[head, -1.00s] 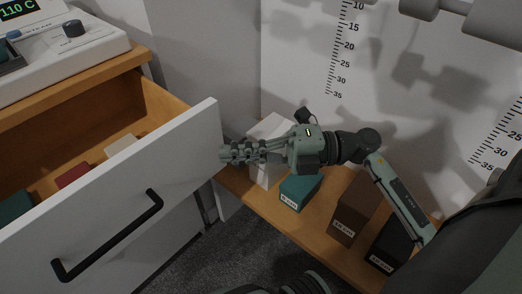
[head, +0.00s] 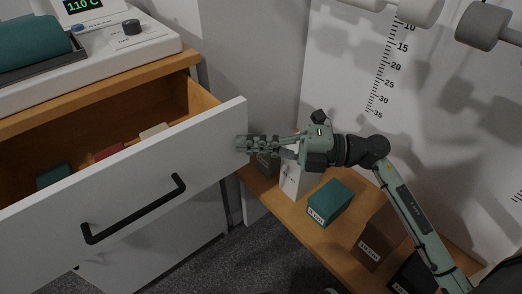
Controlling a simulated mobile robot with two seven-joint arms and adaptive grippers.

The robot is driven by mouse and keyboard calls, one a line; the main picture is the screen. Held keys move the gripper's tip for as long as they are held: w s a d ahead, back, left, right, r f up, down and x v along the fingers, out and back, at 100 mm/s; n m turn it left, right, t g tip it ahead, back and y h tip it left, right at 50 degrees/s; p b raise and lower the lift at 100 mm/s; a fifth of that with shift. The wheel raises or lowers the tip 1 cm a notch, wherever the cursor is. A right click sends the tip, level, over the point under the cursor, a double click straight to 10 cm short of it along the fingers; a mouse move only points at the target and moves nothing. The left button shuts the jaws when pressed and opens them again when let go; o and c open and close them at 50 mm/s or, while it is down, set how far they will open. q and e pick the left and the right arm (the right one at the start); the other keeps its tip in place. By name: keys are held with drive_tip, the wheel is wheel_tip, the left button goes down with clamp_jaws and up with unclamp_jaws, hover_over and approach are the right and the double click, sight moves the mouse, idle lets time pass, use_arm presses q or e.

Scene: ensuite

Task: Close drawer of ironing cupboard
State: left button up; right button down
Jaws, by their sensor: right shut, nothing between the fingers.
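The ironing cupboard's drawer (head: 150,160) is pulled out, with a white front and a black bar handle (head: 134,210). Its wooden inside shows behind the front. My right gripper (head: 243,145) is shut and empty, with its fingertips pointing left at the right end of the drawer front. They look touching or very close to it; I cannot tell which. My left gripper is not in view.
Inside the drawer lie a dark green block (head: 54,176), a red block (head: 108,152) and a pale block (head: 154,131). A white device (head: 150,50) stands on the cupboard top. A low wooden shelf (head: 296,214) holds a teal block (head: 330,202), a white block (head: 292,180) and brown blocks. Grey carpet lies below.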

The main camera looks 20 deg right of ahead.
drive_tip(key=w+a, duration=0.1)
drive_tip(key=w, duration=0.4)
drive_tip(key=w+a, duration=0.2)
drive_tip(key=w, duration=0.3)
drive_tip(key=w+a+b, duration=0.1)
drive_tip(key=w+a, duration=0.1)
drive_tip(key=w, duration=0.4)
drive_tip(key=shift+w+a, duration=0.35)
drive_tip(key=shift+w, duration=0.3)
drive_tip(key=shift+w+r, duration=0.1)
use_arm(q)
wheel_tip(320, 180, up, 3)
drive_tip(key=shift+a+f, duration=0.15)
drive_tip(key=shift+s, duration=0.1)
use_arm(e)
drive_tip(key=shift+w+r, duration=0.1)
